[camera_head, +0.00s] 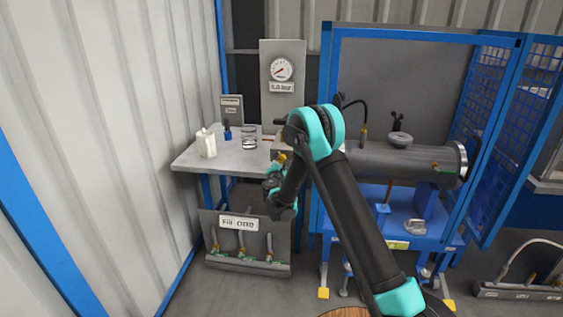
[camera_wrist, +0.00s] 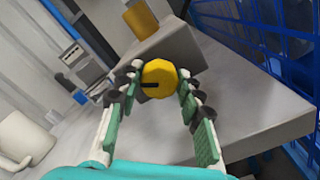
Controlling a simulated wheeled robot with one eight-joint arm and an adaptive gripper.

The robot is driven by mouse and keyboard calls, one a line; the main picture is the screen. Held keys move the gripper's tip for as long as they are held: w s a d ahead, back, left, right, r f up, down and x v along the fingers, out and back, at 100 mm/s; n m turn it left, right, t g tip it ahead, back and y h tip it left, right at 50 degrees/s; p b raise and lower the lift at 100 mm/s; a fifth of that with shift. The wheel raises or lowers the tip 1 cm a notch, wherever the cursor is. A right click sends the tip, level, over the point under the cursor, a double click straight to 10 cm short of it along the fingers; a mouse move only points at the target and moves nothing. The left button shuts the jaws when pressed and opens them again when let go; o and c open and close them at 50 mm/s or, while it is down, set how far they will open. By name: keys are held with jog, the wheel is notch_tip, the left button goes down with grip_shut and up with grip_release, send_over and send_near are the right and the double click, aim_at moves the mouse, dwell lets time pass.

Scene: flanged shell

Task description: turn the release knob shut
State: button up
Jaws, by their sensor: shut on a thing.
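The release knob (camera_wrist: 160,80) is a yellow, faceted round knob with a black pointer mark that points left in the wrist view. My gripper (camera_wrist: 160,84) has its green-padded fingers on the left and right of the knob and is shut on it. In the head view the gripper (camera_head: 279,168) is at the front right edge of the grey table, where a small yellow spot of the knob (camera_head: 282,158) shows. My arm hides part of the area behind it there.
A gauge (camera_head: 281,70) stands behind, over a "0.0 bar" label. A grey cylindrical shell (camera_head: 400,163) lies within the blue frame at right.

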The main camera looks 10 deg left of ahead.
jog(key=shift+m, duration=0.8)
jog(key=o, duration=0.9)
jog(key=shift+s, duration=0.15)
jog(key=s, duration=1.1)
jog(key=shift+s+a, duration=0.15)
jog(key=shift+s, duration=0.25)
